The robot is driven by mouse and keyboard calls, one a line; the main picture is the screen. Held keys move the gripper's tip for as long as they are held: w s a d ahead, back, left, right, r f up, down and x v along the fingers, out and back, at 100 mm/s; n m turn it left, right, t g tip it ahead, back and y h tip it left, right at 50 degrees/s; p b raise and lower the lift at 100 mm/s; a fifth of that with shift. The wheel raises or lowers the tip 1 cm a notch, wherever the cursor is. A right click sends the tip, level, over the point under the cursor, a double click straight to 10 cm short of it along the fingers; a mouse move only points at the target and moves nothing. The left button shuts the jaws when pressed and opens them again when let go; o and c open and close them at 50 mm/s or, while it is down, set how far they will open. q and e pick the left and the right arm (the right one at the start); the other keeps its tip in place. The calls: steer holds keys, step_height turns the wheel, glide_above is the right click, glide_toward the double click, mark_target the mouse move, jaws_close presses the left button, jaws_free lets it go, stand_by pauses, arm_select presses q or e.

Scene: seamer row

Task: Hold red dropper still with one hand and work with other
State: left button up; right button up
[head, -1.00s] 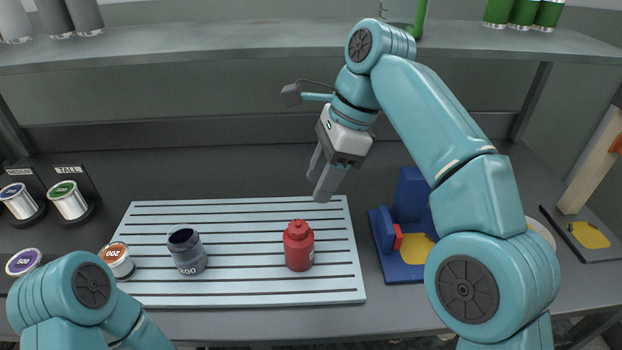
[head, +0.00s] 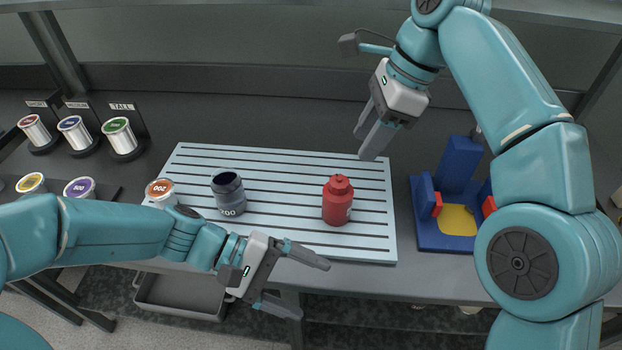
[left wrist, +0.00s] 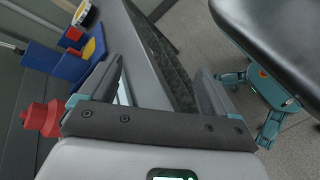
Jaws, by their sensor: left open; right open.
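The red dropper (head: 338,201) is a small red bottle with a red cap. It stands upright on the right part of the pale slatted board (head: 290,236). My left gripper (head: 314,287) is open and empty in front of the board's near edge, below and left of the dropper, not touching it. In the left wrist view the dropper (left wrist: 42,117) shows at the left edge, outside the open fingers. My right gripper (head: 370,142) is open and empty, above the board's back right corner, behind the dropper and apart from it.
A dark open jar (head: 228,193) marked 200 stands left on the board, beside an orange-lidded can (head: 160,191). A blue fixture (head: 457,165) with a yellow pad stands right of the board. Several cans stand at left, some by labelled holders. A shelf runs above.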

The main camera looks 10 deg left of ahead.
arm_select(q)
steer(key=w+d+r+n+t+h, duration=0.1)
steer(key=w+r+n+t+h, duration=0.3)
steer(key=w+n, duration=0.3)
step_height(320, 180, up, 5)
steer(key=n+t+y, duration=0.1)
steer(key=n+t, duration=0.5)
steer(key=n, duration=0.4)
glide_above(323, 207)
steer(key=v, duration=0.3)
steer(key=f, duration=0.8)
steer(key=shift+d+f, duration=0.2)
steer(key=shift+f, duration=0.05)
steer(key=x, duration=0.7)
steer(key=shift+w+d+r, duration=0.15)
steer(key=shift+d, duration=0.2)
steer(key=c, duration=1.1)
